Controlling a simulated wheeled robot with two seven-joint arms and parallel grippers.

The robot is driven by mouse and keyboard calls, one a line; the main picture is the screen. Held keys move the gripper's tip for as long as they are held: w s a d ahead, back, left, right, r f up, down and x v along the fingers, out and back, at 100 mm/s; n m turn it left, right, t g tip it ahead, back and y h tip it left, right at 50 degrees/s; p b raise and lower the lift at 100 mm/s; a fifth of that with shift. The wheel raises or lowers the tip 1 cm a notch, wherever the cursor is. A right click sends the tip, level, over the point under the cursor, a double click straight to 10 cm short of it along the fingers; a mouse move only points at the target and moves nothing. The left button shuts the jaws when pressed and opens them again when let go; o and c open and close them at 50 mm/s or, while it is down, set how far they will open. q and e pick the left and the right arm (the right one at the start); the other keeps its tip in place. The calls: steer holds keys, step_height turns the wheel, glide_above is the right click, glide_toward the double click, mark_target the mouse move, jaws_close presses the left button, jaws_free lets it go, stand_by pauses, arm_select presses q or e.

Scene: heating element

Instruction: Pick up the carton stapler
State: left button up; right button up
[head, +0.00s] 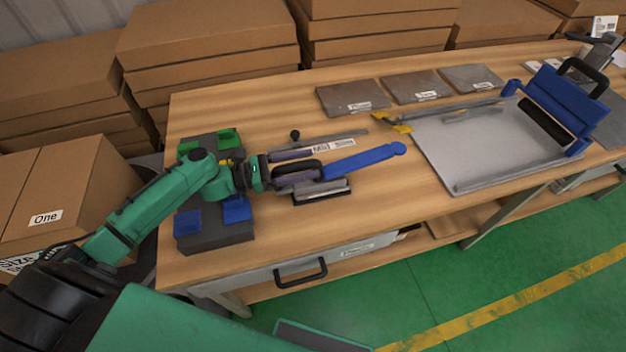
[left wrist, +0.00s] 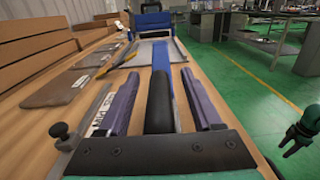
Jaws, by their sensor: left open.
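The carton stapler lies on the wooden table, with a long blue arm (head: 365,160) pointing right and a black grip. In the left wrist view its black grip (left wrist: 160,102) runs forward into the blue part. My left gripper (head: 297,174) is open at the stapler's near end. In the left wrist view its two purple fingers (left wrist: 160,108) lie on either side of the black grip, with gaps showing on both sides.
A dark fixture with green and blue blocks (head: 215,240) sits under my left arm. A metal tool with a black knob (head: 347,135) lies just behind the stapler. Grey plates (head: 411,87) lie farther back. A large grey tray (head: 470,170) with a blue holder stands right.

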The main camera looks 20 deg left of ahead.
arm_select(q)
steer(key=shift+a, duration=0.1)
jaws_close()
stand_by(1.2)
steer(key=shift+w+r, duration=0.1)
steer(key=shift+w, duration=0.05)
